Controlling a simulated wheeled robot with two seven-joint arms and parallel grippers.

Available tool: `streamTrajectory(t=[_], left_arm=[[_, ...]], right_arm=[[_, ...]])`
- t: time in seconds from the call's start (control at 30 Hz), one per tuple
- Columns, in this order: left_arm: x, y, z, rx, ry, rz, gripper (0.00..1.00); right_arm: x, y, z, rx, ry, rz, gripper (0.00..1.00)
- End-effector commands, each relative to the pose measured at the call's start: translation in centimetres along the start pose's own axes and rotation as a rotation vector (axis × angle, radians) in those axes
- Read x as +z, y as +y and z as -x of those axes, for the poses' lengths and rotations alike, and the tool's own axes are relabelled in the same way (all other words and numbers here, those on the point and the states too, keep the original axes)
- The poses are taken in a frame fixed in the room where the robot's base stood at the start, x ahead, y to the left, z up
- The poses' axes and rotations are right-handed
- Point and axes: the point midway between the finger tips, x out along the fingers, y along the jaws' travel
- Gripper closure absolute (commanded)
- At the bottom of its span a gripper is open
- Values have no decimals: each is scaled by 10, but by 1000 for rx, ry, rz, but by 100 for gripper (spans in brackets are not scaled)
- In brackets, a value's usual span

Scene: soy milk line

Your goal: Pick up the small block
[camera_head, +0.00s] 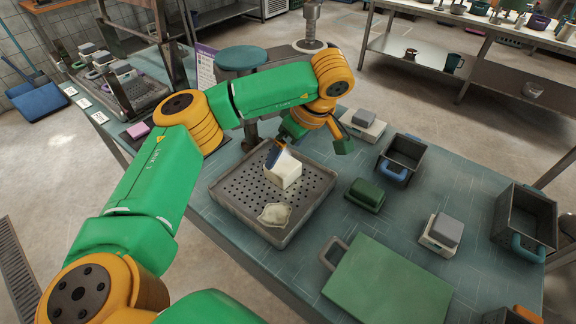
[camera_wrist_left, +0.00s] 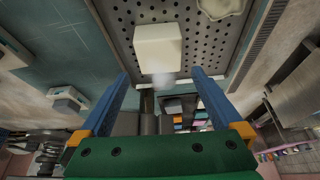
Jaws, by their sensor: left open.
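A small cream-white block (camera_head: 284,174) stands in a grey perforated tray (camera_head: 225,199) on the teal worktop. It also shows in the left wrist view (camera_wrist_left: 158,47), just ahead of the fingertips and roughly centred between them. My left gripper (camera_head: 276,152) reaches over the far side of the tray, with a blue finger close by the block. In the left wrist view my left gripper (camera_wrist_left: 161,76) is open, its two blue fingers wide apart with nothing held. I cannot tell whether a finger touches the block. My right gripper is not in view.
A pale crumpled cloth (camera_head: 274,214) lies in the tray near the block. To the right are a green lidded box (camera_head: 365,194), a dark bin with a blue handle (camera_head: 404,152), a green board (camera_head: 390,285) and a grey-topped white box (camera_head: 442,233).

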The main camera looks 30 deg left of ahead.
Motion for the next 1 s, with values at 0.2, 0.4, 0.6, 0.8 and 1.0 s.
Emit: streamTrajectory(t=[0.2,0.4,0.6,0.8,1.0], left_arm=[[9,-2,-38,-5,-4,-5,0],[10,0,-60,1,-5,-4,0],[10,0,-60,2,-6,-4,14],[10,0,-60,2,-7,-4,50],[10,0,-59,3,-7,-4,50]], right_arm=[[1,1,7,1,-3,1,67],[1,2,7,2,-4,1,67],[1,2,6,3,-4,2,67],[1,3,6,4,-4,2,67],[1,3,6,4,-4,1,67]])
